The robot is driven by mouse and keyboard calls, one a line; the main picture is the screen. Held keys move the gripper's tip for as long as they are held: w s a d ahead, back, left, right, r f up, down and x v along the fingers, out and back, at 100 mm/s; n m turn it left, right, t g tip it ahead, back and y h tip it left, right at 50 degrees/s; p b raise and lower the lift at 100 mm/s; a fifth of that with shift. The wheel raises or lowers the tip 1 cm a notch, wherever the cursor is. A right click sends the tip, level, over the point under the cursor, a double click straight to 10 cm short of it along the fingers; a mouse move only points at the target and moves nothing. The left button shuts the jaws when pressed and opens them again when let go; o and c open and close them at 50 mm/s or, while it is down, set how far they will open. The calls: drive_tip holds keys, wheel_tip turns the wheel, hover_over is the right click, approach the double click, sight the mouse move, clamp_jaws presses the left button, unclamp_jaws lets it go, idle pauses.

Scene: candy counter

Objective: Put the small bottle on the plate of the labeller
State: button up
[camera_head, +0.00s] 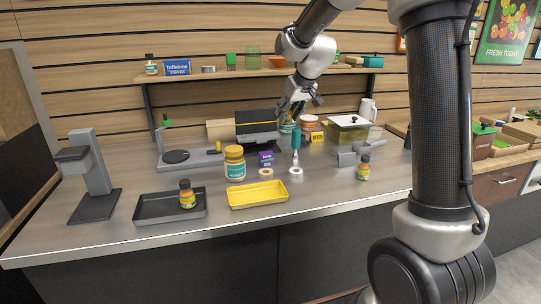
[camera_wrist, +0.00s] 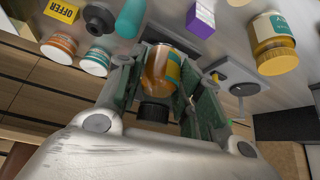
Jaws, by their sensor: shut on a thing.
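My gripper (camera_wrist: 158,98) is shut on a small bottle (camera_wrist: 160,72) with amber sides, a teal and yellow label and a black cap. The cap points toward my wrist. In the head view my gripper (camera_head: 298,106) is above the back of the counter, and I cannot clearly make out the held bottle there. A grey device with a round dark plate (camera_head: 175,156), apparently the labeller, stands at left centre with a yellow handle. It also shows at the right of the wrist view (camera_wrist: 237,84). Nothing is on the plate.
Similar bottles are in the dark tray (camera_head: 155,209) and at right (camera_head: 363,170). A yellow tray (camera_head: 257,204) lies in front. A black machine (camera_head: 257,128) stands behind.

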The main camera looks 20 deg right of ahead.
wheel_tip(320, 180, down, 16)
drive_tip(key=shift+r, duration=0.25)
drive_tip(key=shift+f, duration=0.1)
drive_tip(key=o, duration=0.8)
drive_tip(key=shift+c, duration=0.2)
